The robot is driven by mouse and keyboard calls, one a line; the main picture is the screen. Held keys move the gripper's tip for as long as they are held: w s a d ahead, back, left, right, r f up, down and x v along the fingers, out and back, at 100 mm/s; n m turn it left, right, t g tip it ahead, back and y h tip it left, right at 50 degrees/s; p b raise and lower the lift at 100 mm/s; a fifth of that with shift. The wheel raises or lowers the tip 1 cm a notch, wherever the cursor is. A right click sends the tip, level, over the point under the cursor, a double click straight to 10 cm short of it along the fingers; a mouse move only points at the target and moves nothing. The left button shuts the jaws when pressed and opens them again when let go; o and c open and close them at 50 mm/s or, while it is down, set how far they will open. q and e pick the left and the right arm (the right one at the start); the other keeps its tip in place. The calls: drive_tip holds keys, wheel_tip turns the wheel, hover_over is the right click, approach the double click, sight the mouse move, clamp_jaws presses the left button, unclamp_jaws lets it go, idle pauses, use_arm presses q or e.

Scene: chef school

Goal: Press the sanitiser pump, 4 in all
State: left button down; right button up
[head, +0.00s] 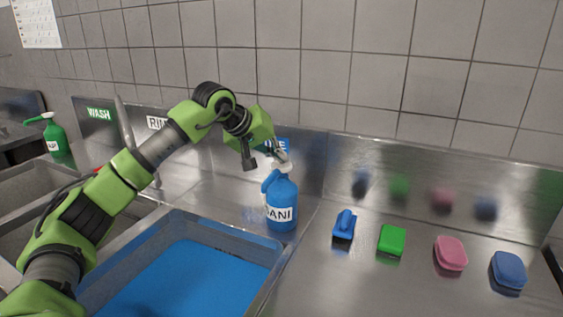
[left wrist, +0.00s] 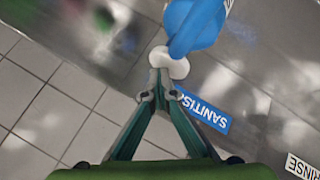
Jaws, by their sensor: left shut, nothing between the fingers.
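The sanitiser bottle (head: 284,190) is blue with a white "SANI" label and stands upright on the steel counter behind the sink's right corner. In the left wrist view the bottle (left wrist: 193,25) shows upside down at the top. Its white pump head (left wrist: 169,62) is at my fingertips. My left gripper (head: 283,157) is shut and empty, its tips at the top of the pump. In the left wrist view the tips of the left gripper (left wrist: 160,72) overlap the pump head; I cannot tell whether they press on it. My right gripper is not in view.
A sink (head: 265,252) of blue liquid lies in front of the bottle. A blue brush (head: 344,226), green sponge (head: 391,240), pink sponge (head: 451,253) and blue sponge (head: 508,270) lie to the right. A green pump bottle (head: 56,138) stands far left. A tap (head: 124,125) rises behind my arm.

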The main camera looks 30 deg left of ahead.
sight(279, 164)
use_arm(q)
drive_tip(key=shift+f, duration=0.5)
drive_tip(key=shift+r, duration=0.1)
drive_tip(key=shift+r+p, duration=1.1)
drive_tip(key=shift+r, duration=0.3)
wheel_tip(279, 164, up, 5)
drive_tip(key=p, duration=0.4)
drive_tip(key=shift+r+p, duration=0.1)
drive_tip(key=shift+p, duration=0.2)
drive_tip(key=shift+w, duration=0.1)
idle(1.1)
